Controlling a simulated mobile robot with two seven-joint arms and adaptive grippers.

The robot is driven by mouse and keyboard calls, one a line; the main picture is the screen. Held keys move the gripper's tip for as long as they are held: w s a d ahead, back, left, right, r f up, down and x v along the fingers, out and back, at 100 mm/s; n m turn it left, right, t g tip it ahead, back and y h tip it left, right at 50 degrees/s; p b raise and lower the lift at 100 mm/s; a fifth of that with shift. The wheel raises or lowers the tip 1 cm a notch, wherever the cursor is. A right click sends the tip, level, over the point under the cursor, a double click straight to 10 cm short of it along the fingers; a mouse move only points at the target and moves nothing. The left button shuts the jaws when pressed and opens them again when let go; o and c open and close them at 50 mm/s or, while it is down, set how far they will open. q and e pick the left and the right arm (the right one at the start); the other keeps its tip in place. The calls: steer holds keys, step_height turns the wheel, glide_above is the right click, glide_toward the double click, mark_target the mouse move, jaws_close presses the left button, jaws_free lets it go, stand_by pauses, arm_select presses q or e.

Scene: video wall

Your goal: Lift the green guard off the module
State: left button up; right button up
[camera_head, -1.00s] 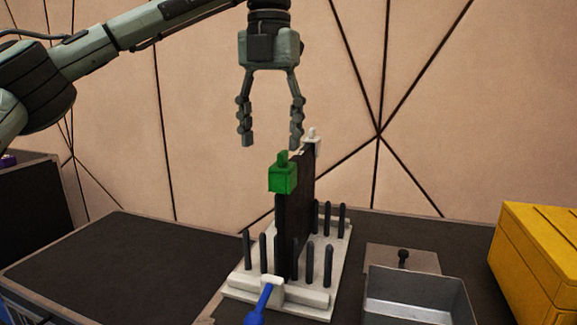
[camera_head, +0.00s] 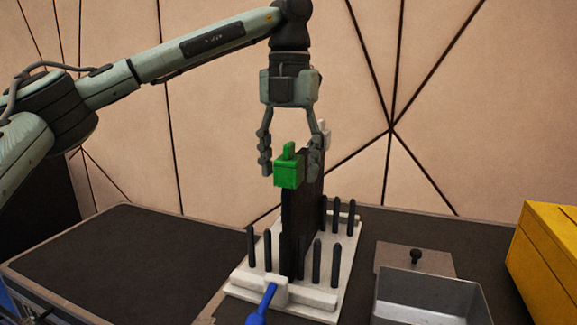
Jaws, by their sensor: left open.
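The green guard (camera_head: 288,172) is a small block with an upright tab. It sits on the near top corner of the dark upright module (camera_head: 301,215). The module stands in a white base (camera_head: 335,272) between several dark pegs. I cannot tell if the fingers touch anything. A white guard (camera_head: 326,136) on the module's far corner is partly hidden by the right finger. My right gripper is not in view.
A blue-handled tool (camera_head: 261,306) leans at the front of the base. A grey metal tray (camera_head: 432,296) and a plate with a dark knob (camera_head: 416,256) are to the right. A yellow case (camera_head: 547,262) stands far right. The dark mat (camera_head: 120,258) on the left is clear.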

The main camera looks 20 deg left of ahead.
arm_select(q)
steer(key=c, duration=1.1)
steer(key=shift+r, duration=0.1)
